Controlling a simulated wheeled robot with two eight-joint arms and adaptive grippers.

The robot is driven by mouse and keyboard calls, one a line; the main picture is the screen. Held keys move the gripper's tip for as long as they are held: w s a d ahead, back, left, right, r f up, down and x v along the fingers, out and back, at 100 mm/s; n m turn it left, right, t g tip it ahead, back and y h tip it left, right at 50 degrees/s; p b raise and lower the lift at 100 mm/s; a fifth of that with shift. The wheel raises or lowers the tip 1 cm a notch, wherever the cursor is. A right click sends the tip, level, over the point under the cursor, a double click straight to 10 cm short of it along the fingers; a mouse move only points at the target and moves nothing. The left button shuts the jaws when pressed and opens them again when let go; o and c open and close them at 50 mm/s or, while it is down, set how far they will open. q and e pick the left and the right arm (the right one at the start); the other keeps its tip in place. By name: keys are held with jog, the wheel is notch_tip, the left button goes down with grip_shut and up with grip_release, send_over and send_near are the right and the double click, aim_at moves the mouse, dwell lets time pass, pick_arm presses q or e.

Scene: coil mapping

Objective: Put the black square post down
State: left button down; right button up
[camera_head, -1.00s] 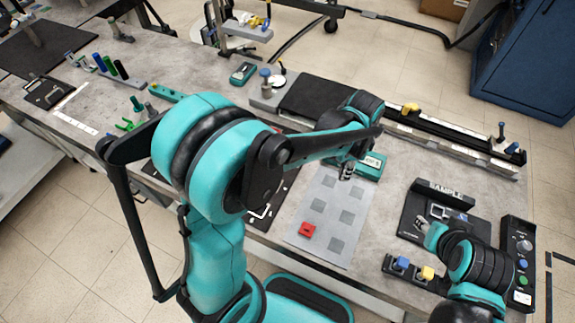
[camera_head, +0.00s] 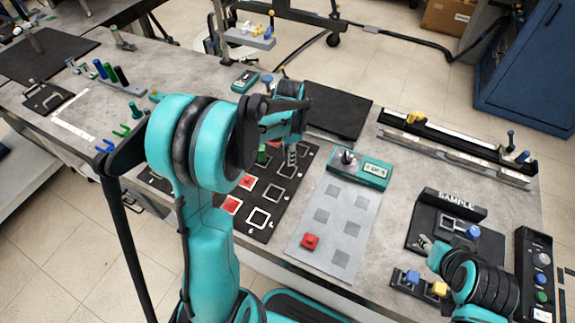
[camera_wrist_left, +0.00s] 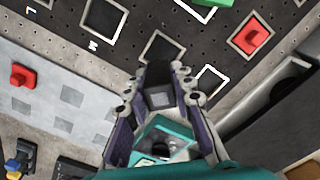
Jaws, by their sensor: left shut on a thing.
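The black square post (camera_wrist_left: 158,74) is between the fingers of my left gripper (camera_wrist_left: 160,92) in the left wrist view. In the head view my left gripper (camera_head: 291,158) is over the black board (camera_head: 252,236) with white square outlines, near its far right part. The post is hard to make out there. In the wrist view the post is close to an empty white outline on the board; I cannot tell whether it touches. My right gripper (camera_head: 427,243) is small beside the SAMPLE stand (camera_head: 447,197); its jaws are unclear.
Red pieces (camera_head: 231,204) and a green piece (camera_head: 262,154) occupy places on the board. To its right lies a grey sheet (camera_head: 312,265) with a red block (camera_head: 310,241) and a teal meter (camera_head: 357,170). A rail (camera_head: 455,140) runs at the far right.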

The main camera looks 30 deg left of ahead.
pick_arm(q)
jog(key=shift+a+f, duration=0.2)
jog(key=shift+a, duration=0.1)
jog(key=shift+f, duration=0.25)
jog(key=shift+f+b, duration=0.9)
jog(key=shift+f, duration=0.85)
jog(key=shift+f, duration=0.1)
jog(key=c, duration=1.3)
grip_release()
